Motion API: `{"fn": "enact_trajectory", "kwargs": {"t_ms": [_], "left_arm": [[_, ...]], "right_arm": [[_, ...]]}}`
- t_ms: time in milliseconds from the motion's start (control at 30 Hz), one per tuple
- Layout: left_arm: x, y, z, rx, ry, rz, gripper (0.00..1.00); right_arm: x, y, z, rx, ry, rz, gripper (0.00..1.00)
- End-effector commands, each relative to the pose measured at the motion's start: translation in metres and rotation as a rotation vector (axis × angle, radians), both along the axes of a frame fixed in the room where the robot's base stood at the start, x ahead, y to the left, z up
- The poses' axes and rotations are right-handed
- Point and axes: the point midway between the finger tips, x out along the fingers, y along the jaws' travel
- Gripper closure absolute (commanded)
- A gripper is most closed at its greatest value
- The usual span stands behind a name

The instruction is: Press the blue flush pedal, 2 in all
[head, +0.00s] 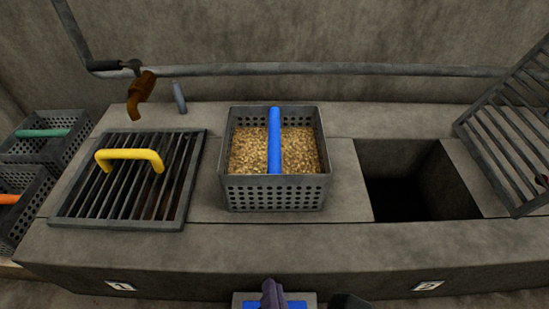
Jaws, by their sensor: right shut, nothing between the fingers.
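The blue flush pedal (296,304) shows at the bottom edge of the head view, a blue plate in a pale frame at the foot of the concrete counter. It is cut off by the picture edge. My right gripper (269,287) is shut and empty, and it overlaps the middle of the pedal in this view. I cannot tell whether it touches the pedal or how far the pedal is pushed down. My left gripper is not in view.
A perforated basket (275,193) of grain with a blue handle stands on the counter. Left is a grate (120,222) with a yellow handle; right is an open pit (420,185) with a raised grate (507,140). Baskets with green (44,133) and orange (9,199) handles stand far left.

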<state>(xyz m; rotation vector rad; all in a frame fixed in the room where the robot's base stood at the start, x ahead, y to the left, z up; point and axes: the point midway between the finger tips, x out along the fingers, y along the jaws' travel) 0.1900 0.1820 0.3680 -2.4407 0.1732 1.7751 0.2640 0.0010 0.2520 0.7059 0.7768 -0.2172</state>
Motion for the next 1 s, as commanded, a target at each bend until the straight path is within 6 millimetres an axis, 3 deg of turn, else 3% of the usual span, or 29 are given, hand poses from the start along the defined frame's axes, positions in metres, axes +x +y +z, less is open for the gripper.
{"fn": "enact_trajectory", "kwargs": {"t_ms": [333, 767, 1000], "left_arm": [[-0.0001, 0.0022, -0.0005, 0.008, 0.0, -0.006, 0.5], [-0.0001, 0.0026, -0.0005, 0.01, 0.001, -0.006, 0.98], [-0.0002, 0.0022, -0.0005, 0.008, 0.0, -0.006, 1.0]], "right_arm": [[-0.0001, 0.0, -0.0003, 0.0, 0.0, 0.0, 1.0], [-0.0001, 0.0, -0.0003, 0.0, 0.0, 0.0, 1.0], [-0.0001, 0.0, -0.0003, 0.0, 0.0, 0.0, 1.0]]}}
